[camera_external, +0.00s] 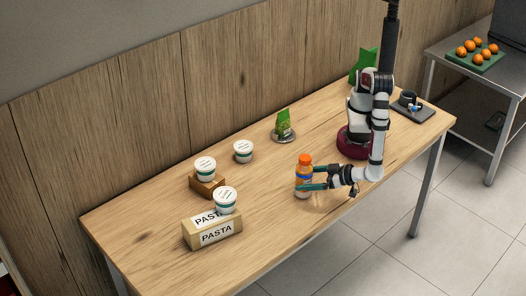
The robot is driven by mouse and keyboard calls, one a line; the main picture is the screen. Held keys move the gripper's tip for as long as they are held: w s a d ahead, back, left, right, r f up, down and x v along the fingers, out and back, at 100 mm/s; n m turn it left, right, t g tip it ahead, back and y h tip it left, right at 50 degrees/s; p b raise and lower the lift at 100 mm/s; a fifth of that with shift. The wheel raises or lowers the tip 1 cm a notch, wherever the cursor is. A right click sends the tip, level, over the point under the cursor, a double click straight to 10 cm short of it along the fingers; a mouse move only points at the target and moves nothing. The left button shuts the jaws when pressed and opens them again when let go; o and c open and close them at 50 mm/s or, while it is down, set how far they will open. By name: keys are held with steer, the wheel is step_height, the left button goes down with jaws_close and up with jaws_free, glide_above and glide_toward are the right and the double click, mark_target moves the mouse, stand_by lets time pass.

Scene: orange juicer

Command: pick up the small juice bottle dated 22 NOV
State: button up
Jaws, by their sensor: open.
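A small juice bottle (304,172) with an orange cap and a blue band stands upright on the wooden table, near its front edge. Its date is too small to read. My gripper (306,179) is open, with its teal fingers level and reaching left to the bottle. One finger shows at the height of the blue band and the other lower on the bottle. I cannot tell whether the fingers touch it. No other juice bottle shows.
A pasta box (208,236) with a white tub (225,200) by it is at the front left. A tub (205,168) rests on a wooden block (207,188); another tub (243,151) stands behind. A green packet (283,123) sits on a round dish. The table between these and the bottle is clear.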

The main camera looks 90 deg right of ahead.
steer(key=x, duration=0.4)
steer(key=shift+w+d, duration=0.3)
steer(key=shift+d, duration=0.15)
jaws_close()
steer(key=shift+r, duration=0.1)
